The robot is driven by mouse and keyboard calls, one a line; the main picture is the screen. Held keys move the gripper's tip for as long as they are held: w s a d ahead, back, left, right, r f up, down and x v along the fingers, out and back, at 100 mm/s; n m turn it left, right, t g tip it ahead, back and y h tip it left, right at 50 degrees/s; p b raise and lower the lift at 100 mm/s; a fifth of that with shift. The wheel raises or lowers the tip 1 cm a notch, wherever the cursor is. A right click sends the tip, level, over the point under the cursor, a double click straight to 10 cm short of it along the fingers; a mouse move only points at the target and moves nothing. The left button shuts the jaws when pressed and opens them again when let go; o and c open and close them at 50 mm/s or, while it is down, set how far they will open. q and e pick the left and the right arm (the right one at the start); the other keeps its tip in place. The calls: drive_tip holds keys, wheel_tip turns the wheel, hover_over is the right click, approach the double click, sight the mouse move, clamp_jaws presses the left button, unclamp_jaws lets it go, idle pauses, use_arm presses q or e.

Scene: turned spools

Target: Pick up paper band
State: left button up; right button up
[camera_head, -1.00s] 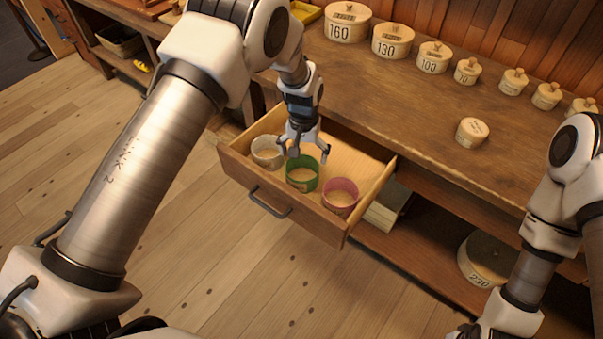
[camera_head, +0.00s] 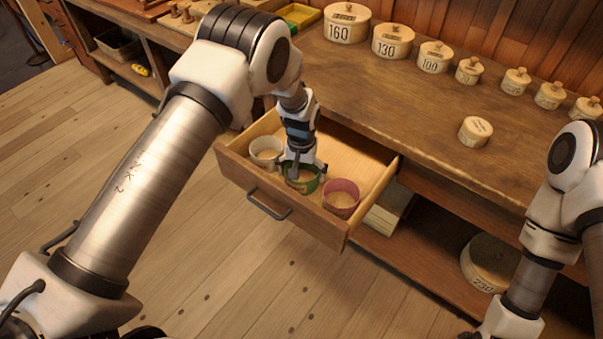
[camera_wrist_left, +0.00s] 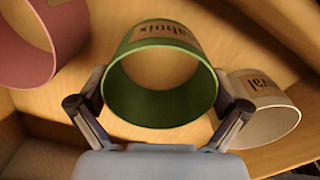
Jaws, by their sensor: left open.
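Three open, ring-shaped paper bands stand in the pulled-out drawer: a white one (camera_head: 265,160), a green one (camera_head: 301,188) and a pink one (camera_head: 341,206). My left gripper (camera_head: 306,171) is open and low over the green band, hiding part of its rim. In the left wrist view the green band (camera_wrist_left: 160,108) lies between the two spread fingers, with a printed label on its far wall. I cannot tell whether a finger touches it. The pink band (camera_wrist_left: 38,70) is at upper left there and the white band (camera_wrist_left: 262,128) at right. My right gripper is out of frame.
The wooden drawer (camera_head: 295,222) has a dark handle and bare floor behind the bands. Lidded round boxes marked with numbers, such as 160 (camera_head: 346,28) and 130 (camera_head: 392,45), line the bench back. A small lidded box (camera_head: 475,131) stands nearer the bench edge.

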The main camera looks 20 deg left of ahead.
use_arm(q)
drive_tip(key=shift+f, duration=0.4)
drive_tip(key=c, duration=0.5)
drive_tip(key=shift+r, duration=0.1)
